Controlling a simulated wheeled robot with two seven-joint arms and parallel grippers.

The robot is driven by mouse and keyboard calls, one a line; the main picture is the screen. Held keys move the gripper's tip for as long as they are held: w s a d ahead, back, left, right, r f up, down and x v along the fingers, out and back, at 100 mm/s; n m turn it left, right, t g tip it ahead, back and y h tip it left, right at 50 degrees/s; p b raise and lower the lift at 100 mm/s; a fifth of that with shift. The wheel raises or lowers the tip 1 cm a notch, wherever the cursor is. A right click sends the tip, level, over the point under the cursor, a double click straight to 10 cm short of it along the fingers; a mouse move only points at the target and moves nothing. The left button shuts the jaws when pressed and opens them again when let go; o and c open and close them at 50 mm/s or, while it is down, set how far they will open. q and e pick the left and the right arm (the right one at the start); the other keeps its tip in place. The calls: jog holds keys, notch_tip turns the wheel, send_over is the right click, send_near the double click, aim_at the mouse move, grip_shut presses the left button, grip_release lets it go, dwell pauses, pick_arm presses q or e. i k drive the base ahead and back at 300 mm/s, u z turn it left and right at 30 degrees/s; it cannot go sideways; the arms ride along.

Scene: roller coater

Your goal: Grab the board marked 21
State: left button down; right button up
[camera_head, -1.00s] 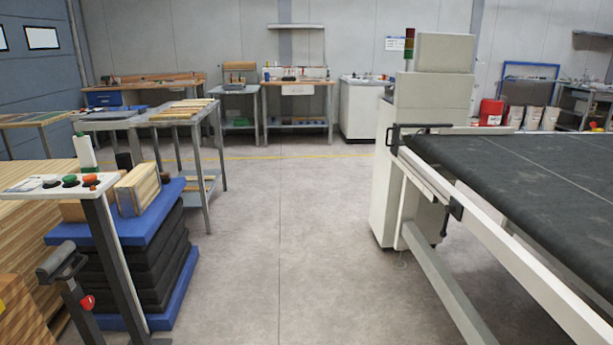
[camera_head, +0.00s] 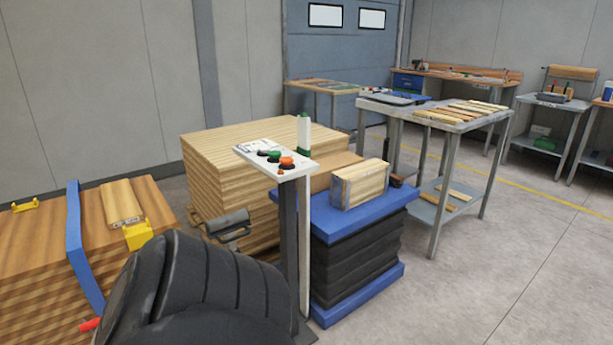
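No board with a readable 21 shows. A short light wooden board (camera_head: 121,203) lies on the wooden stack at the left, with a small label at its near end too small to read. Many boards form a large stack (camera_head: 235,165) in the middle. Several narrow boards (camera_head: 462,112) lie on the grey metal table (camera_head: 375,98) at the right. A bundle of wood (camera_head: 360,185) sits on the blue-topped lift table (camera_head: 335,228).
A control post (camera_head: 275,158) with coloured buttons stands in front of the lift table. A black ribbed shape (camera_head: 205,290) fills the lower left foreground. A blue strap (camera_head: 75,240) and yellow clamps (camera_head: 137,235) are on the left stack. Floor at the right is clear.

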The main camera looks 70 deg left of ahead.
aim_at(121, 206)
jog(key=u, duration=4.05)
jog(key=i, duration=0.35)
